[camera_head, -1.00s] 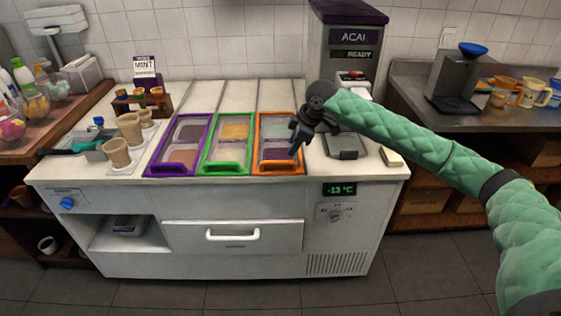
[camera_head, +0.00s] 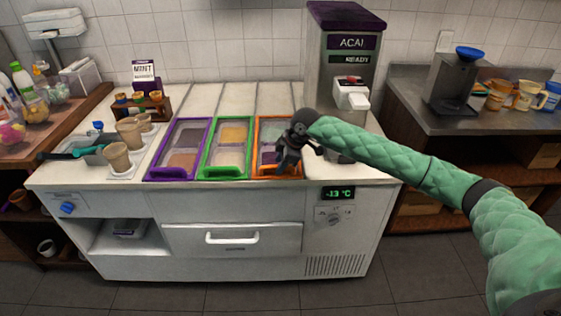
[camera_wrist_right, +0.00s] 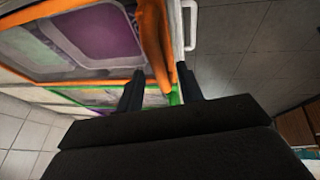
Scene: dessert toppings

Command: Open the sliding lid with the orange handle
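The orange-framed sliding lid (camera_head: 274,124) is the rightmost of three framed lids on the white counter. Its clear panel and frame also show in the right wrist view (camera_wrist_right: 60,75). My right gripper (camera_head: 281,168) is at the front of this lid and hides part of its handle. In the right wrist view the right gripper's fingers (camera_wrist_right: 160,88) are apart, with the orange handle (camera_wrist_right: 155,45) running between them. I cannot tell whether a finger touches it. The lid appears closed. My left gripper is not in view.
The green-framed lid (camera_head: 228,175) lies directly left of the orange one, and the purple-framed lid (camera_head: 178,175) is beyond it. The acai machine (camera_head: 345,75) stands behind at right. Paper cups (camera_head: 117,158) stand at left. The counter behind the lids is clear.

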